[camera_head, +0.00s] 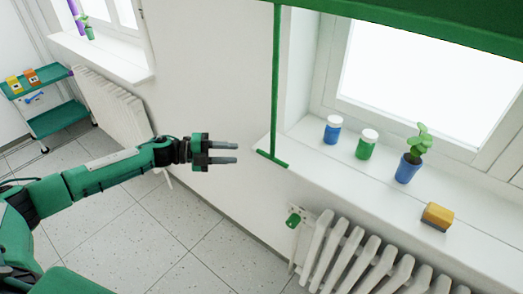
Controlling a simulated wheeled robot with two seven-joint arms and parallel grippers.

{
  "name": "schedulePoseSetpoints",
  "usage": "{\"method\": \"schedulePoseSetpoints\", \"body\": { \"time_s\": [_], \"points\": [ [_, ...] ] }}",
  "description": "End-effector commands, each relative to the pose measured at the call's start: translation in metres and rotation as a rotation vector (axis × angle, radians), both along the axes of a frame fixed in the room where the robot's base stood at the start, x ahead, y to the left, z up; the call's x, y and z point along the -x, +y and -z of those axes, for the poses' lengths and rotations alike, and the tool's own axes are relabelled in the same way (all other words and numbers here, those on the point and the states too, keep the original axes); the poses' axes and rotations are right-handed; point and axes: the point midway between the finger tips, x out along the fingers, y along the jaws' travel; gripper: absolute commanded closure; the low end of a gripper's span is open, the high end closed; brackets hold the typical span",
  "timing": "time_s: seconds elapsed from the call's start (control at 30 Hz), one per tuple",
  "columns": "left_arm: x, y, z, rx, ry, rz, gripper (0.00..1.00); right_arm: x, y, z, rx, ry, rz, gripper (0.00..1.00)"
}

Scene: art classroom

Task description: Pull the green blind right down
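The green blind (420,22) crosses the top right of the head view, over the upper part of the bright window. A thin green pull rod (275,80) hangs at its left end, beside the window recess. A short green crossbar (273,159) is at the rod's lower end, near the left corner of the sill. My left gripper (237,153) points right, with its two dark fingers apart and nothing between them. It appears a little left of the crossbar, not touching it. My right gripper is not in view.
The white sill (335,172) holds a blue jar (333,134), a green jar (365,149), a potted plant (408,170) and a yellow sponge-like block (437,215). A white radiator (345,258) with a green knob (293,221) is below. A green cart (58,120) stands far left.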

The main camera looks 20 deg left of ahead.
Motion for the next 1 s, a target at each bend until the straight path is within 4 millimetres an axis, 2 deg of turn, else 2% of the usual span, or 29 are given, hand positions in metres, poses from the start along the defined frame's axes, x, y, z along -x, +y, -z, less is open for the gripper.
{"method": "schedulePoseSetpoints", "body": {
  "time_s": [0.03,0.3,0.5,0.7,1.0],
  "points": [
    [-0.005,-0.010,-0.003,0.003,0.000,0.000,0.64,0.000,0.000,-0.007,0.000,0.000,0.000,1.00],
    [-0.027,-0.059,0.004,0.004,0.001,0.000,0.64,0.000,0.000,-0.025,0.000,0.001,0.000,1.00],
    [-0.039,-0.085,0.010,0.001,0.001,0.001,0.64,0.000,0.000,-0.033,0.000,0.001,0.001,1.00],
    [-0.045,-0.097,0.014,0.000,0.001,0.000,0.64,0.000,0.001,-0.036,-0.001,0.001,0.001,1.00],
    [-0.045,-0.099,0.015,0.000,0.001,0.000,0.64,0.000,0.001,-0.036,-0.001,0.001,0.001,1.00]
  ]
}}
